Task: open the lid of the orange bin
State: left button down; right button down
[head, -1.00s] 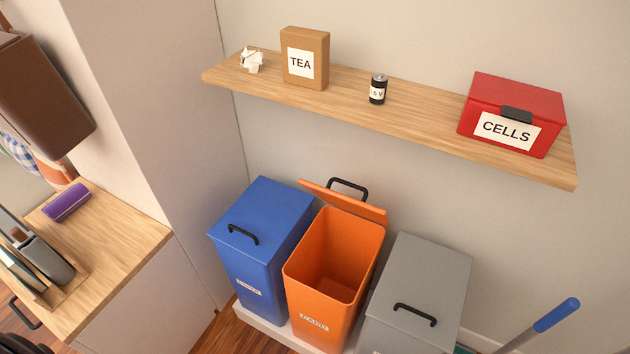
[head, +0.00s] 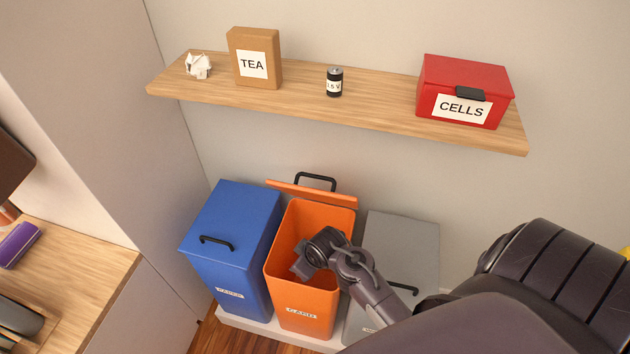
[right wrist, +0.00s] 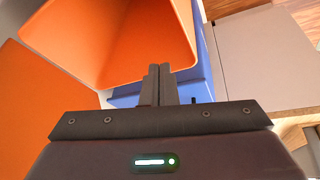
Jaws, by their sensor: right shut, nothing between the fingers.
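The orange bin (head: 304,312) stands between a blue bin and a grey bin, with a card label on its front. Its orange lid (head: 313,194), with a black handle (head: 316,180), is open and tipped back behind the bin, leaving the mouth uncovered. My right gripper (head: 301,266) is over the bin's mouth, shut and empty; I cannot tell how deep it is or whether it touches the bin. In the right wrist view its closed fingers (right wrist: 160,75) show before the orange bin (right wrist: 120,45), with the lid (right wrist: 38,105) at the left. My left gripper is out of view.
The blue bin (head: 231,240) and grey bin (head: 405,240) are closed and close on either side. A wooden counter (head: 85,275) is at left.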

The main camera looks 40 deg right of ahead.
jog(key=w+d+r+n+t+h, duration=0.15)
jog(key=d+r, duration=0.35)
jog(key=r, duration=0.6)
jog(key=w+d+r+n+t+h, duration=0.1)
jog(key=w+d+r+n, duration=0.3)
jog(key=r, duration=0.6)
jog(key=w+f+m, duration=0.1)
jog(key=f, duration=0.1)
jog(key=w+d+f, duration=0.1)
jog(key=w+f, duration=0.1)
jog(key=f, duration=0.1)
jog(key=w+d+f+m+p, duration=0.1)
jog(key=w+f, duration=0.1)
jog(key=shift+f+m+y, duration=0.15)
jog(key=shift+m+y, duration=0.1)
jog(key=shift+m, duration=0.1)
